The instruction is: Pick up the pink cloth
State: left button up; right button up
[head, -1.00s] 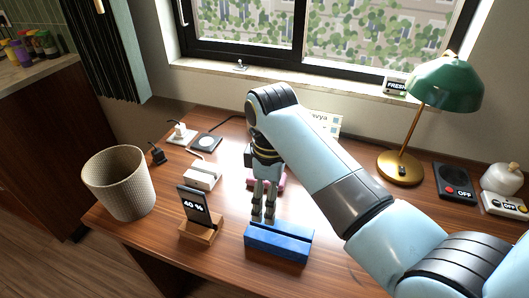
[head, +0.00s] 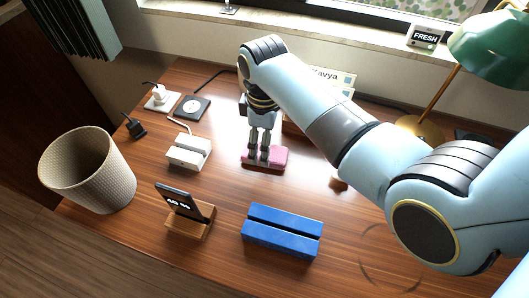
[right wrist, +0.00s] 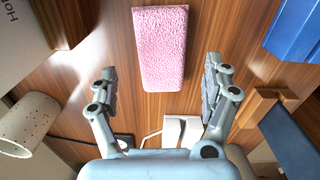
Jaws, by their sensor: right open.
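The pink cloth (head: 278,157) is a thick, fuzzy folded rectangle lying flat on the wooden desk, behind the blue slotted block. My right gripper (head: 258,160) points down over its left part in the head view and hides some of it. In the right wrist view the cloth (right wrist: 162,48) shows nearly whole. The fingers of the right gripper (right wrist: 160,72) are spread wide there, one on each side of the cloth's near end, with nothing between them held. Its height above the desk is hard to tell. My left gripper is not in view.
The blue slotted block (head: 282,232) stands in front. A phone on a wooden stand (head: 190,212), a white block (head: 188,152) and a woven bin (head: 88,170) are to the left. A green lamp (head: 490,45) is at right. Bare desk lies between block and cloth.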

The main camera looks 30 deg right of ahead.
notch_tip(320, 180, down, 4)
jog(key=shift+s+f, duration=0.15)
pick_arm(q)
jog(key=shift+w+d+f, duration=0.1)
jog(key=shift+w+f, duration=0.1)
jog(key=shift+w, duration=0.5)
pick_arm(e)
jog(key=c, duration=0.3)
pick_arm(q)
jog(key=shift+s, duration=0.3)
pick_arm(e)
jog(key=c, duration=1)
